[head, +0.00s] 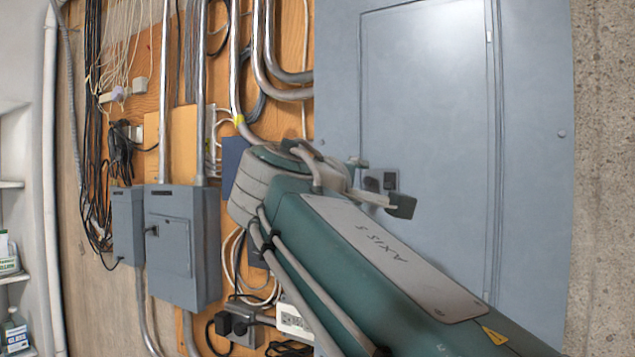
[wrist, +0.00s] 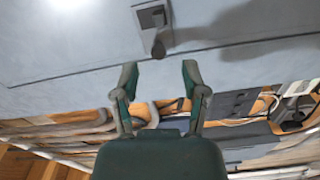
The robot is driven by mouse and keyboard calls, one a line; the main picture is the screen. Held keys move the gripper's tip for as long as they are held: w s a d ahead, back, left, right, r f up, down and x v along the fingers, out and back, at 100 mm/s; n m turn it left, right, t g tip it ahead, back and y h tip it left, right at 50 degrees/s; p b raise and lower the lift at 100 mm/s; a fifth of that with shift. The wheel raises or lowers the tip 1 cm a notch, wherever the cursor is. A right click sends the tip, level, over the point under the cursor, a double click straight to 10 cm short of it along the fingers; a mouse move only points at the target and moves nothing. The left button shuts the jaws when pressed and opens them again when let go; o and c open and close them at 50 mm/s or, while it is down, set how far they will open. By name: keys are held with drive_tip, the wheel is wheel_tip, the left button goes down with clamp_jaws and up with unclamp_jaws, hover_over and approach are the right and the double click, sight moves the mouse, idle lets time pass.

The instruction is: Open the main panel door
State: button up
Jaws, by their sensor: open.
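The main panel door (head: 430,120) is a flat blue-grey door in a large grey panel on the right of the head view. It looks shut, its edges lying flush in the frame. A small latch (head: 390,180) sits near its left edge. In the wrist view the latch (wrist: 153,28) shows as a grey plate with a dark knob or lever, just beyond my fingertips. My gripper (head: 382,187) is open and empty in front of the latch. In the wrist view its fingers (wrist: 160,68) are spread, with the latch between their lines and apparently apart from them.
Smaller grey boxes (head: 183,248) with conduits and loose cables hang on the wooden board (head: 290,45) to the left. A concrete wall (head: 605,150) borders the panel on the right. Shelves with bottles (head: 14,330) stand at the far left.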

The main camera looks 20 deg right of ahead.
sight(366, 183)
drive_tip(key=shift+x, duration=1.8)
clamp_jaws()
